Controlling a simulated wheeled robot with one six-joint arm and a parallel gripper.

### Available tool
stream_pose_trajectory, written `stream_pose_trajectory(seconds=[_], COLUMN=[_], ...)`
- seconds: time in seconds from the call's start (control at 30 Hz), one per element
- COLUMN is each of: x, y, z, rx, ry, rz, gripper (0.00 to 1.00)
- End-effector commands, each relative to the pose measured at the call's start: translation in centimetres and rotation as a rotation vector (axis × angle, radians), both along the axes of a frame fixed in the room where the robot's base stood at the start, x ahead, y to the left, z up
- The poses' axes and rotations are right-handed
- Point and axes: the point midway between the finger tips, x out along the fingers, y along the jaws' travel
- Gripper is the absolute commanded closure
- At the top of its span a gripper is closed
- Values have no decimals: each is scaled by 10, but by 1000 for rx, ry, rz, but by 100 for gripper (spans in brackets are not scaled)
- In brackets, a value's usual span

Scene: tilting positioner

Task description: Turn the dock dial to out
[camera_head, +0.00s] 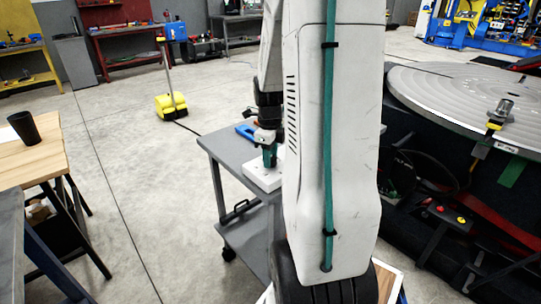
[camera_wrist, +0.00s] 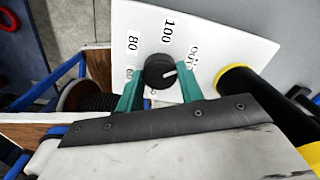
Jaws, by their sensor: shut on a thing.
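The dock dial (camera_wrist: 158,66) is a round black knob with a white pointer mark. It stands on a white panel (camera_wrist: 205,30) printed with 80, 100, "out" and other partly hidden labels. The pointer mark faces right and slightly up in the wrist view, roughly toward the "out" label (camera_wrist: 194,57). My gripper (camera_wrist: 160,82) has its green fingers shut on the dial, one on each side. In the head view my gripper (camera_head: 270,156) points down at the white panel (camera_head: 258,180) on a grey cart; the dial is hidden there.
The grey cart (camera_head: 228,150) also carries a blue object (camera_head: 244,131) behind my gripper. A large round grey turntable (camera_head: 450,85) stands at right. A wooden table (camera_head: 30,158) with a black cup (camera_head: 24,128) is at left. Open floor lies between them.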

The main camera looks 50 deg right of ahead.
Motion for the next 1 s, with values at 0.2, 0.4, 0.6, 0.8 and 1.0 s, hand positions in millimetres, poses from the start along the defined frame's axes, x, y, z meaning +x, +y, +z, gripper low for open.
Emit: stream_pose_trajectory(seconds=[0.2,0.4,0.6,0.8,1.0], x=[1,1,1,1,1], y=[0,-1,-1,-1,0], z=[1,1,1,1,1], rx=[-3,-2,-2,-2,-1], ry=[-2,-3,-3,-3,-2], rz=[-71,-96,-99,-99,-98], gripper=[85,85,85,52,41])
